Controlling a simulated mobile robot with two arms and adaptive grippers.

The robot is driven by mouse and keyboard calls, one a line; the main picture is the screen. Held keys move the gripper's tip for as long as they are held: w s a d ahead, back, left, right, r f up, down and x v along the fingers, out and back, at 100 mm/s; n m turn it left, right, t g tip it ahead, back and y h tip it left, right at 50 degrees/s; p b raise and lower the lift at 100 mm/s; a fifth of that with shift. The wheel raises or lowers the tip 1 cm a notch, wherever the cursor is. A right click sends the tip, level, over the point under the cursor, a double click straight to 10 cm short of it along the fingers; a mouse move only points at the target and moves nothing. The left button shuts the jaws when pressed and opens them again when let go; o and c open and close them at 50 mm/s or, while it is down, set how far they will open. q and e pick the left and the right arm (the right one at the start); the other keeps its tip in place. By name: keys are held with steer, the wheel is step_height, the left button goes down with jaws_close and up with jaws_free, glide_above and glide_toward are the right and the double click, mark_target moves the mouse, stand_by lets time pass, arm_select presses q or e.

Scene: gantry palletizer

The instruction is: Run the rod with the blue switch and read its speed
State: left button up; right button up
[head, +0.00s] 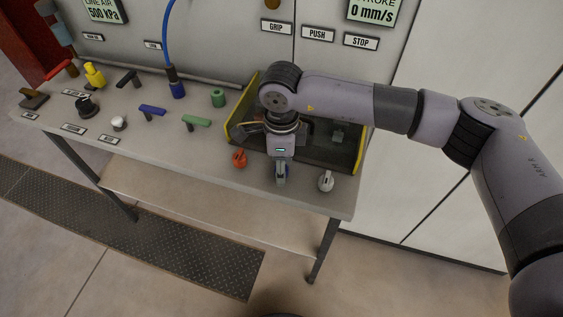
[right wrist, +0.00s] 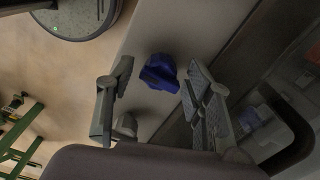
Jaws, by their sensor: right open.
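A blue switch (right wrist: 160,72) shows in the right wrist view between the two spread fingers of my right gripper (right wrist: 157,88), with gaps on both sides. In the head view my right gripper (head: 281,172) points down over the front right edge of the bench, and hides most of the switch. The gripper is open. The speed display (head: 372,10) on the back panel reads 0 mm/s. I cannot make out the rod in the dark, yellow-edged tray (head: 345,152) behind the gripper. My left gripper is not in view.
Several coloured levers and knobs, including a green lever (head: 196,121), stand on the bench (head: 210,165) to the left. Signs read GRIP, PUSH and STOP. Another display (head: 103,11) reads 500 kPa.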

jaws_close()
stand_by(0.5)
